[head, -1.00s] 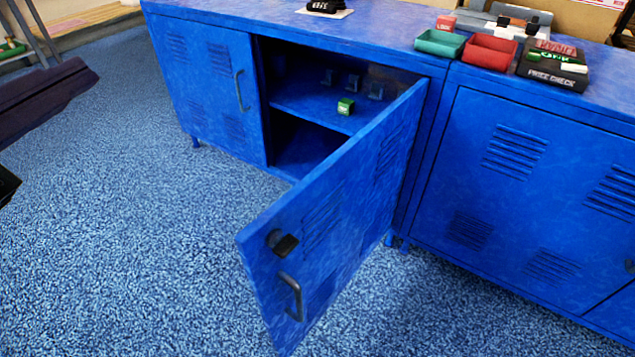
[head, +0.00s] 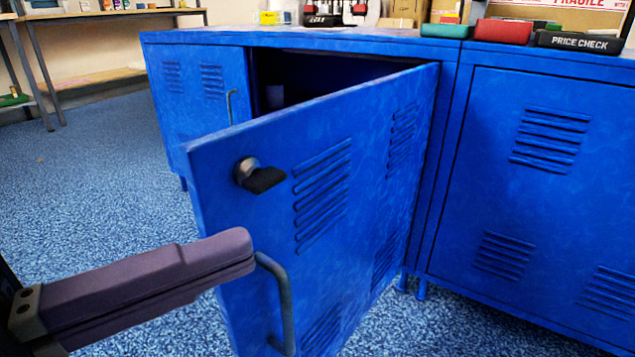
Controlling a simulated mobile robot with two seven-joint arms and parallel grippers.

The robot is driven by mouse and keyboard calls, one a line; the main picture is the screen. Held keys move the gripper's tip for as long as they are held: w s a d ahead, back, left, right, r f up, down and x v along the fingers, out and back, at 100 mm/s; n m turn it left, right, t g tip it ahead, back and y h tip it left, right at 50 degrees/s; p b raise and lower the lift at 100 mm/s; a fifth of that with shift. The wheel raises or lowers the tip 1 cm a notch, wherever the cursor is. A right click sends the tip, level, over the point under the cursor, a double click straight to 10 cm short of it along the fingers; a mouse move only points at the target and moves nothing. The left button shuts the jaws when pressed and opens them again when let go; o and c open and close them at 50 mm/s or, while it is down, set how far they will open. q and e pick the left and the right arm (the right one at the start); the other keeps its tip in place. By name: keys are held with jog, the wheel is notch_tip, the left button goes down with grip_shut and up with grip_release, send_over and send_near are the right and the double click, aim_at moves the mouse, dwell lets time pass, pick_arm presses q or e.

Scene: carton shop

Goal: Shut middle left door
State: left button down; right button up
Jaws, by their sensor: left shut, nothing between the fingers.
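The blue metal door (head: 370,170) of the middle cabinet stands open, swung out toward me, hinged on its right side. It has louvre slots, a dark turn latch (head: 260,176) and a grey bar handle (head: 284,300). My left gripper (head: 250,250) comes in from the lower left with its fingers together and empty. Its tip is at the upper end of the handle in the picture; I cannot tell whether it touches the handle or the door. The cabinet's dark inside (head: 315,75) shows above the door, and the rest is hidden behind it. My right gripper is not in view.
The left door (head: 200,90) and the right cabinet door (head: 540,170) are shut. Green (head: 446,30) and red (head: 503,31) trays and a price check box (head: 578,41) stand on the cabinet top. A shelf table (head: 100,80) is at the back left. Blue carpet lies open at left.

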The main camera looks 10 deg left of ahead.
aim_at(252, 205)
pick_arm(q)
jog(key=w+b, duration=0.2)
jog(key=w, duration=0.4)
jog(key=shift+d, duration=0.2)
